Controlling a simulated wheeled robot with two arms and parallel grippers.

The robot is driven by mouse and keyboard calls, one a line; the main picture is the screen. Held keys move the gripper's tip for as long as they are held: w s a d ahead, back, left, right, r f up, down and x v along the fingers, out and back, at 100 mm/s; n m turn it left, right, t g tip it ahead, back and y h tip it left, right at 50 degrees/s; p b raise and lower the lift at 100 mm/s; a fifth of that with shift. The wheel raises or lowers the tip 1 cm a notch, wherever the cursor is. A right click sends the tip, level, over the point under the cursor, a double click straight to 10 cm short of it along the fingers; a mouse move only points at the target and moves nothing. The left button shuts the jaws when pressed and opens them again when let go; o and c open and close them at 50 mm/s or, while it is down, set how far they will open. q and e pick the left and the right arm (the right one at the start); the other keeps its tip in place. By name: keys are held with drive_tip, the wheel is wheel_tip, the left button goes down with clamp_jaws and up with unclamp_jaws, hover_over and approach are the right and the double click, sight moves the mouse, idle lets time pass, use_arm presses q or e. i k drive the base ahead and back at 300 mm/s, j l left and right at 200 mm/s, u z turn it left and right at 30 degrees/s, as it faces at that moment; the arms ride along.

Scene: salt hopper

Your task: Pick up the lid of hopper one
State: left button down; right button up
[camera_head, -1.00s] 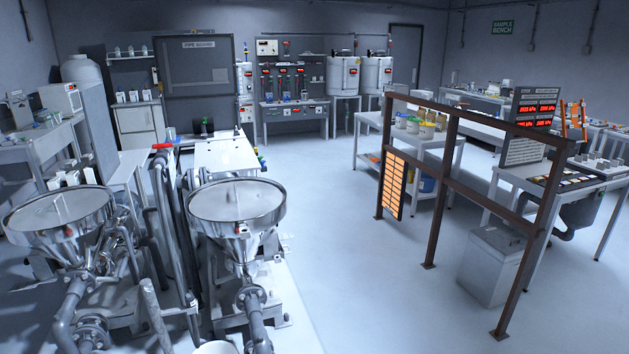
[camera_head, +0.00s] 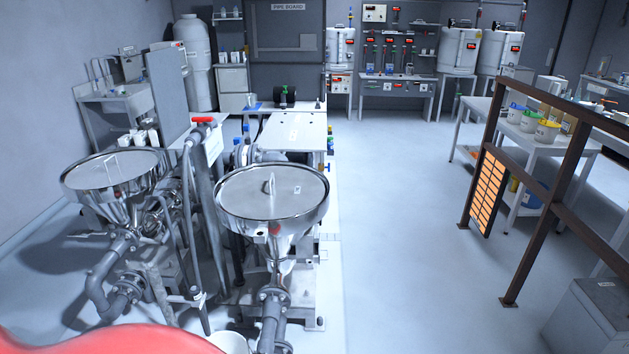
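Two steel hoppers stand at the left and centre of the head view, each a funnel on pipework. The left hopper (camera_head: 112,202) has a round, shiny lid (camera_head: 100,171) with a thin upright handle (camera_head: 112,164). The nearer, central hopper (camera_head: 275,236) has a similar round lid (camera_head: 248,196) with a small loop handle (camera_head: 270,184). Both lids lie flat on the hopper rims. I cannot read which hopper is number one. Neither of my grippers is in view.
A red curved shape (camera_head: 95,341) fills the bottom left edge, very close; I cannot tell what it is. A white bucket (camera_head: 230,342) stands below the central hopper. A brown railing (camera_head: 560,188) stands at right. The floor between is clear.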

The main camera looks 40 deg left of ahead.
sight(270, 191)
drive_tip(key=i+u, duration=0.25)
drive_tip(key=i, duration=0.25)
drive_tip(key=i+l+u, duration=0.1)
drive_tip(key=i+u, duration=0.2)
drive_tip(key=i, duration=0.2)
drive_tip(key=i+l+u, duration=0.25)
drive_tip(key=i, duration=0.2)
